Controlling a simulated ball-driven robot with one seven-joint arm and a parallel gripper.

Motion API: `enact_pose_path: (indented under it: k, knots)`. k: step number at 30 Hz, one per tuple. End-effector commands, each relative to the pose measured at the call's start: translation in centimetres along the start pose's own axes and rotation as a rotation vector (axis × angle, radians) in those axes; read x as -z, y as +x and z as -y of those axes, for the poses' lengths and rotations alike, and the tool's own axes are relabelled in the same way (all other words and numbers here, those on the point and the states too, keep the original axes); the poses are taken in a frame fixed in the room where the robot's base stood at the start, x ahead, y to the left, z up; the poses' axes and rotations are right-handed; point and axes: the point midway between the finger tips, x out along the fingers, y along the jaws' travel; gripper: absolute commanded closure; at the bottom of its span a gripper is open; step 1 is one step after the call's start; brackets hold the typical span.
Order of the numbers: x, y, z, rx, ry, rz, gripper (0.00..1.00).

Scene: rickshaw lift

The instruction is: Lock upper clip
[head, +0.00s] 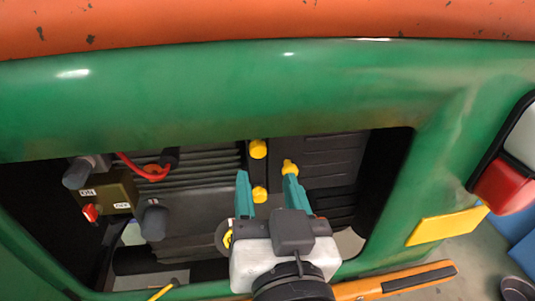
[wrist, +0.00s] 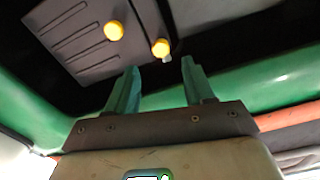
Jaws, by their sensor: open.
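Inside the green vehicle's opening, a dark vertical strip carries an upper yellow knob (head: 258,149) and a lower yellow knob (head: 260,194). A third yellow piece (head: 290,167) shows at the tip of my right finger. I cannot tell which of these belongs to the upper clip or whether it is locked. My gripper (head: 266,175) is open, its two teal fingers pointing into the opening, with the lower knob showing between them. In the wrist view, two yellow knobs (wrist: 114,30) (wrist: 160,47) lie beyond my open fingers (wrist: 160,66). No contact is clear.
The green body panel (head: 210,100) frames the opening above and at the right. A box with a red switch (head: 90,212), dark knobs and a red cable (head: 145,172) sit at the left inside. An orange bar (head: 405,282) lies below right. A red lamp (head: 503,188) is at the right.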

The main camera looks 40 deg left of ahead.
Motion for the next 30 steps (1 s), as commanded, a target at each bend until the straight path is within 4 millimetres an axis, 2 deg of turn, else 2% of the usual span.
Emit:
enact_pose_path:
  k: [6, 12, 23, 30]
  knots:
    - [0.2, 3.9, 0.1, 0.001, 0.000, 0.001, 0.47]
    - [0.1, 5.9, 0.0, 0.000, 0.000, 0.001, 0.47]
    - [0.0, 6.4, 0.0, 0.000, 0.000, 0.001, 0.47]
    - [0.0, 6.4, 0.0, 0.000, 0.000, 0.001, 0.69]
